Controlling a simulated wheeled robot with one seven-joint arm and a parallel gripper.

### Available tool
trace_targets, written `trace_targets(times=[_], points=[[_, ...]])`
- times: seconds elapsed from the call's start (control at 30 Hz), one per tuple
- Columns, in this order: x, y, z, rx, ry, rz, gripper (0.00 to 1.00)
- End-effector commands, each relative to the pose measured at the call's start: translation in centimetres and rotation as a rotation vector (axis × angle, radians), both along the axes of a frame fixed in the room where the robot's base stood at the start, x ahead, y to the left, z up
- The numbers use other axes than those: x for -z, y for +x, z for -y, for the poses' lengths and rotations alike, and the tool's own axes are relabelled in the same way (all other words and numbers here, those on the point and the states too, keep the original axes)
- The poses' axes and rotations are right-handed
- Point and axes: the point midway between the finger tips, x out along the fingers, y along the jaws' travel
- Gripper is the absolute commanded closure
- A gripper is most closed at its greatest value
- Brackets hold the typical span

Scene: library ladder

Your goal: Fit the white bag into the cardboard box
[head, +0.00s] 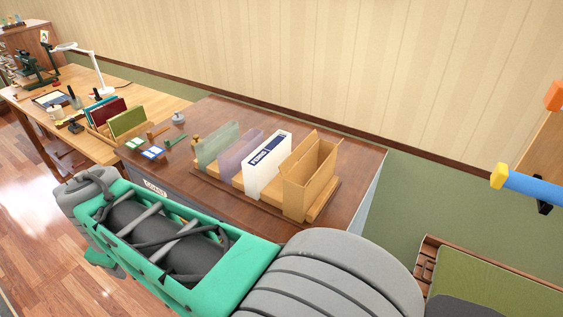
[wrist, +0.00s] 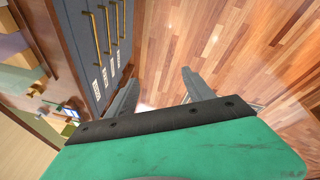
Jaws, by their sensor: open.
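The white bag (head: 266,166), a flat upright packet with a dark blue printed band, stands in the row on the brown cabinet top in the head view. The cardboard box (head: 309,177) stands just to its right, tall and narrow, with its top open and flaps up. The bag is beside the box, not in it. My gripper (wrist: 160,77) shows in the wrist view with its two grey fingers apart and nothing between them. It is over the wooden floor beside the cabinet's drawer front, away from the bag and box. The fingers cannot be made out in the head view.
A wooden rack (head: 229,182) holds the row, with a green translucent panel (head: 217,146) and a purple one (head: 246,150) left of the bag. Small items lie further left on the cabinet top (head: 215,112). A desk with a lamp (head: 98,72) adjoins at left.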

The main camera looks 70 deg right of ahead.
Motion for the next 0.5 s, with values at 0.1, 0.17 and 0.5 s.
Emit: trace_targets(times=[0.1,0.17,0.5], points=[[-2.7,2.5,9.9,-0.185,-0.149,-0.080,0.28],[-3.5,2.8,15.3,-0.298,-0.221,-0.136,0.27],[-3.0,-6.6,41.2,-0.895,-0.386,-0.513,0.27]])
